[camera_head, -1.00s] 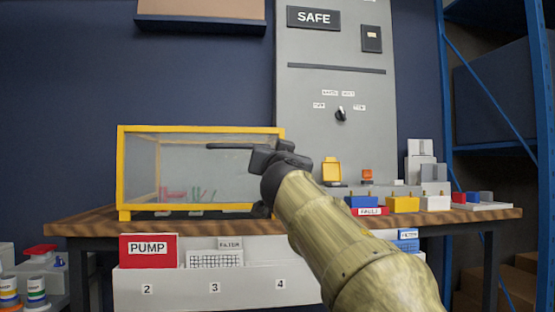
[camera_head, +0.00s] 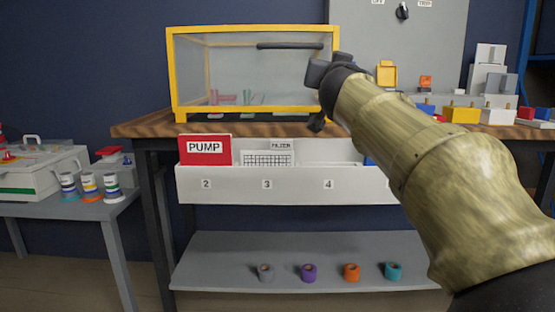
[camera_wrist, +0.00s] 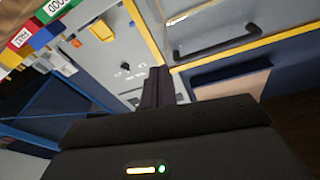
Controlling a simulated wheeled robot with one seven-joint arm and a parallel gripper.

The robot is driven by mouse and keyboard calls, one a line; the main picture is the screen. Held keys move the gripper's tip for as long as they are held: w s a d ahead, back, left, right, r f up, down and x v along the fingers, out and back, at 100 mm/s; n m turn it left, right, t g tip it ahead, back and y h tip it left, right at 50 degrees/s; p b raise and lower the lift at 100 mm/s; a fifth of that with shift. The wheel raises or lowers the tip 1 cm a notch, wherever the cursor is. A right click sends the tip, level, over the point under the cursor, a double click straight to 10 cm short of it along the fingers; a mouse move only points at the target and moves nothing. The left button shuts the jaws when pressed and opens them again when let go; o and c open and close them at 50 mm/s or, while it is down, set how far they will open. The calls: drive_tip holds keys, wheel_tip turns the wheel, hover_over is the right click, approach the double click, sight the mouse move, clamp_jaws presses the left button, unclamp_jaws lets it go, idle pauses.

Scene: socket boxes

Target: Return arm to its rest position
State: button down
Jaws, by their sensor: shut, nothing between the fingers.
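My arm comes in from the lower right in the head view. My gripper (camera_head: 322,74) is at the right front edge of the yellow-framed clear box (camera_head: 173,75), covering part of its right post. In the wrist view my gripper (camera_wrist: 158,72) shows its two dark fingers together, with nothing between them. The box's dark bar handle (camera_head: 290,46) lies left of my gripper in the head view, and it also shows in the wrist view (camera_wrist: 215,48), apart from the fingers.
The box stands on a wooden bench (camera_head: 145,126). A white bin rail (camera_head: 240,186) with a red PUMP card (camera_head: 205,150) hangs below. Several tape rolls lie on the lower shelf (camera_head: 220,250). A grey side table (camera_head: 60,210) stands left. Coloured blocks (camera_head: 461,112) sit right.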

drive_tip(key=s+d+f+n+g+p, duration=0.1)
drive_tip(key=s+d+f+g+p, duration=0.1)
drive_tip(key=f+g+p, duration=0.5)
drive_tip(key=s+d+f+n+g+p, duration=0.1)
drive_tip(key=s+f+g+p, duration=0.1)
drive_tip(key=f+p, duration=0.75)
drive_tip(key=s+f+n+g+y+p, duration=0.1)
drive_tip(key=s+f+g+p, duration=0.5)
drive_tip(key=s, duration=0.5)
drive_tip(key=s+f+n+g+y+p, duration=0.15)
drive_tip(key=s+f+p, duration=0.25)
drive_tip(key=s+p, duration=0.5)
drive_tip(key=w+p+v, duration=0.2)
drive_tip(key=p+v, duration=0.9)
drive_tip(key=v, duration=0.1)
drive_tip(key=w+r+p+v, duration=0.1)
drive_tip(key=w+p+v, duration=0.2)
drive_tip(key=p+v, duration=0.9)
drive_tip(key=w+r+p+v, duration=0.1)
drive_tip(key=w+p+v, duration=0.1)
drive_tip(key=p+v, duration=0.9)
drive_tip(key=shift+w+a+r+m+p, duration=0.25)
drive_tip(key=shift+a+r+m+p, duration=0.15)
drive_tip(key=shift+a+r, duration=0.25)
drive_tip(key=shift+d+g, duration=0.1)
drive_tip(key=shift+g, duration=0.15)
